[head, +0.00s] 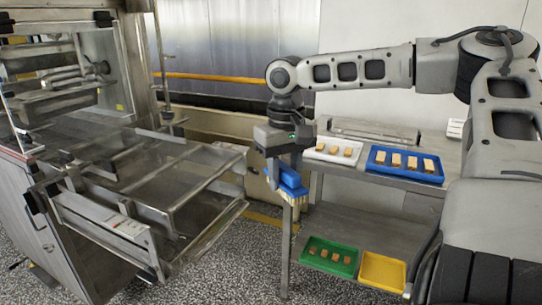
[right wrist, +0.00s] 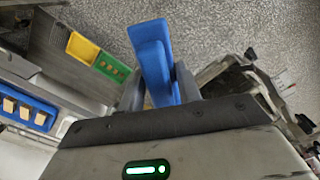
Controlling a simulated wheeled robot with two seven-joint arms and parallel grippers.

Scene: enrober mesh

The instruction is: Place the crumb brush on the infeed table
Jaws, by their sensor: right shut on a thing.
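The crumb brush (head: 290,181) has a blue body and pale bristles that point down in the head view. My right gripper (head: 274,168) is shut on it and holds it in the air, just left of a two-tier steel table (head: 345,174). In the right wrist view the blue brush (right wrist: 156,62) stands between the two fingers of the gripper (right wrist: 160,84). The steel table bears trays and looks like the infeed table, though no label confirms this. My left gripper is not in view.
A white tray (head: 309,154) and a blue tray (head: 372,170) with several bars occupy the upper shelf. A green tray (head: 311,268) and a yellow tray (head: 372,284) lie on the lower shelf. The steel enrober frame (head: 178,192) stands left, with a floor gap between.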

